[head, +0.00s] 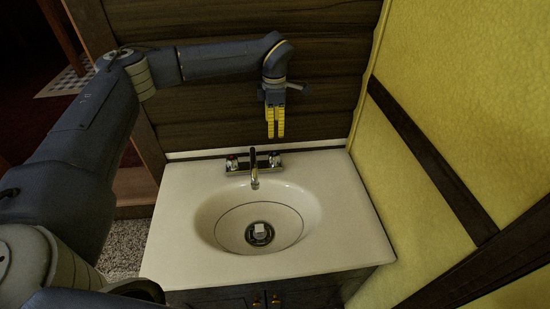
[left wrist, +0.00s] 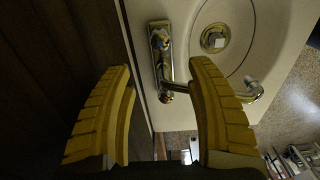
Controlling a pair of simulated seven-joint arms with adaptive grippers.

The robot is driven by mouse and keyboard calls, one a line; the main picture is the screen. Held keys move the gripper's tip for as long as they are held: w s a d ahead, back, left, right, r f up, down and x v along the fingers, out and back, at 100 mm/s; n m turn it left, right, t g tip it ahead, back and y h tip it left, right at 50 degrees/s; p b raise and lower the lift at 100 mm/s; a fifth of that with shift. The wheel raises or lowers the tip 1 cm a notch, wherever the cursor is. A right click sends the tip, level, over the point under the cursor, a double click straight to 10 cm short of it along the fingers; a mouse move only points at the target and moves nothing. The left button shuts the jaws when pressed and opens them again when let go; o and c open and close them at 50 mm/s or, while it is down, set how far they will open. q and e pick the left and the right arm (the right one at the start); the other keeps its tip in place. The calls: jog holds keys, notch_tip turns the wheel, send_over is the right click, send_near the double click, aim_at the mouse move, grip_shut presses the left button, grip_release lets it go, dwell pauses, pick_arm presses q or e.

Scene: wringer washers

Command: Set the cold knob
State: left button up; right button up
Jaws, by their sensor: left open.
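The faucet (head: 254,172) stands at the back of a white sink, with a chrome base and a knob at each end. The cold knob (head: 274,159) is at the right end; the left knob (head: 232,161) has a red mark. In the left wrist view, the cold knob (left wrist: 160,41) looks bluish and the red-marked knob (left wrist: 165,97) is lower. My left gripper (head: 276,135) points down, open and empty, above and apart from the cold knob. Its yellow fingers (left wrist: 160,75) frame the faucet base in the wrist view. My right gripper is not in view.
The sink counter (head: 180,240) has an oval basin with a small pale object (head: 260,230) on its drain. A dark wooden wall (head: 200,110) is close behind the gripper. A yellow wall (head: 470,90) bounds the right side. The space above the basin is clear.

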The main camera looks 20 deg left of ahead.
aim_at(274, 153)
pick_arm(q)
notch_tip(274, 153, down, 15)
jog(key=shift+f, duration=0.2)
dwell(0.4)
jog(key=shift+c, duration=0.4)
jog(key=c, duration=1.1)
jog(key=n, duration=0.5)
jog(key=shift+c, duration=0.2)
jog(key=o, duration=1.2)
jog(key=shift+r, duration=6.05)
